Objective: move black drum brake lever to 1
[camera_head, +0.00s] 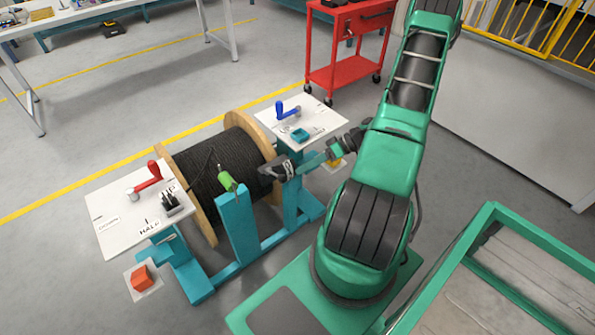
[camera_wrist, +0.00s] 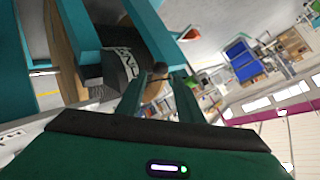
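The black drum (camera_head: 228,170), wound with dark cable between wooden flanges, sits in a teal stand. A dark plate with white lettering (camera_head: 278,170) stands at its right end and shows in the wrist view (camera_wrist: 121,64); the lettering is unreadable. My gripper (camera_head: 308,163) reaches in from the right beside this plate. In the wrist view my gripper (camera_wrist: 160,76) has its fingers apart. A small dark knob (camera_wrist: 160,68), probably the brake lever's end, shows between the fingertips, with no clear contact. The rest of the lever is hidden, so its setting cannot be told.
A left white panel (camera_head: 112,232) carries a red lever (camera_head: 148,180) and small black levers (camera_head: 172,202). A right white panel (camera_head: 318,122) carries a blue lever (camera_head: 284,110). A green handle (camera_head: 227,182) tops the middle teal post (camera_head: 238,225). A red cart (camera_head: 345,70) stands behind.

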